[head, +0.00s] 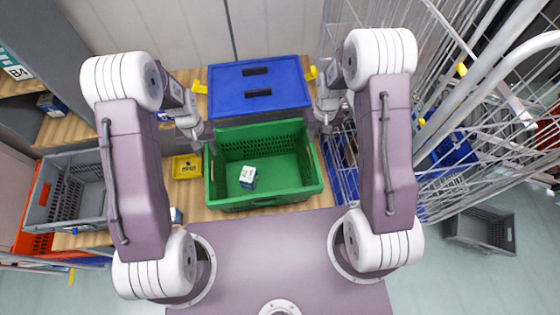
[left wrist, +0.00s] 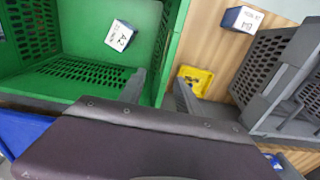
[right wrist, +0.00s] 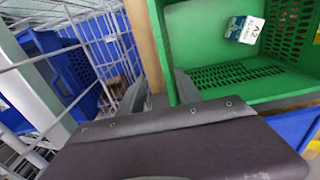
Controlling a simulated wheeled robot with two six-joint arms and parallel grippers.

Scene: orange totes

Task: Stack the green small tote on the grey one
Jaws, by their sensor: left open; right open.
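The green tote (head: 265,201) stands on the wooden surface in front of me, with a small white-and-blue box (head: 248,177) inside. A grey tote (head: 67,219) sits at the left, on an orange tote, partly hidden by my left arm. My left gripper (head: 203,136) is open at the green tote's left side; in the left wrist view its fingers (left wrist: 160,90) appear on either side of the tote's wall. My right gripper (head: 320,122) is open at the right side; in the right wrist view its fingers (right wrist: 160,90) appear either side of that wall. Contact cannot be told.
A blue tote (head: 258,90) stands directly behind the green one. A small yellow bin (head: 186,167) lies left of it. Wire racks (head: 450,90) rise close on the right. Another grey tote (head: 482,230) is on the floor at the right. The orange tote (head: 33,243) is under the left grey one.

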